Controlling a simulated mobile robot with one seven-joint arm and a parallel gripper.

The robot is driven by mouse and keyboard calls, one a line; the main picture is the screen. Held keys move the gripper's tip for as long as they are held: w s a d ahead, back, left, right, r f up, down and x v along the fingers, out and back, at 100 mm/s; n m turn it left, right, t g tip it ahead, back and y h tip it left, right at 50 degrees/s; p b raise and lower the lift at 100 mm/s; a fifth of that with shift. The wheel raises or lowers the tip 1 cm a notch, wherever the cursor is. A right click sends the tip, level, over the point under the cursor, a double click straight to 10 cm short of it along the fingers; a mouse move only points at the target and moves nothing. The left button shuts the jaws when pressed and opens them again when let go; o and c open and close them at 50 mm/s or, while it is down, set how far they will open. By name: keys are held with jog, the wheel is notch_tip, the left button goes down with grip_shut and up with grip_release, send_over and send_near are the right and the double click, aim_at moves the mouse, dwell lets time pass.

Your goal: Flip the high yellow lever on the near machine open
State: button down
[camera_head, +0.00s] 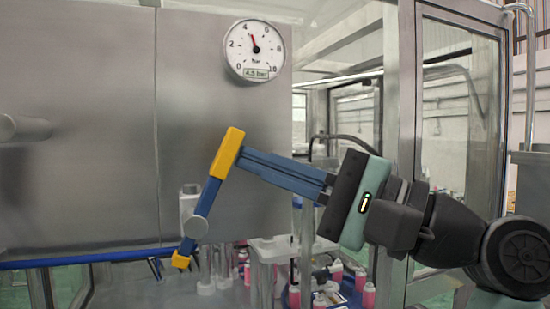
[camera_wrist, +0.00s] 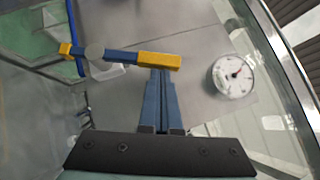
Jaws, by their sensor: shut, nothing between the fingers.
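The lever is a blue bar (camera_head: 208,196) on a round grey pivot (camera_head: 195,228). Its long yellow handle (camera_head: 227,153) points up and slightly right, and a short yellow end (camera_head: 181,260) points down. In the wrist view the yellow handle (camera_wrist: 160,61) lies across the fingertips, with the pivot (camera_wrist: 94,51) to its left. My gripper (camera_head: 243,160) has blue fingers pressed together with nothing between them. Its tips (camera_wrist: 160,72) are at the right side of the yellow handle. They look in contact or nearly so; I cannot tell which.
A grey metal panel (camera_head: 80,120) stands behind the lever, carrying a round pressure gauge (camera_head: 255,51) that reads 4.5 bar. A blue rail (camera_head: 100,257) runs along its lower edge. Several pink cans (camera_head: 335,271) stand below. A metal door frame (camera_head: 407,120) is close to my arm.

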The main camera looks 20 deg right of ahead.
aim_at(229, 142)
jog(key=a+r+n+g+h+p, duration=0.1)
jog(key=a+r+n+g+p, duration=0.1)
jog(key=n, duration=0.1)
jog(key=shift+a+p, duration=0.2)
jog(key=shift+p, duration=0.1)
jog(key=shift+a+r+p, duration=0.15)
jog(key=shift+a+p, duration=0.15)
jog(key=shift+a, duration=0.15)
jog(key=shift+w, duration=0.15)
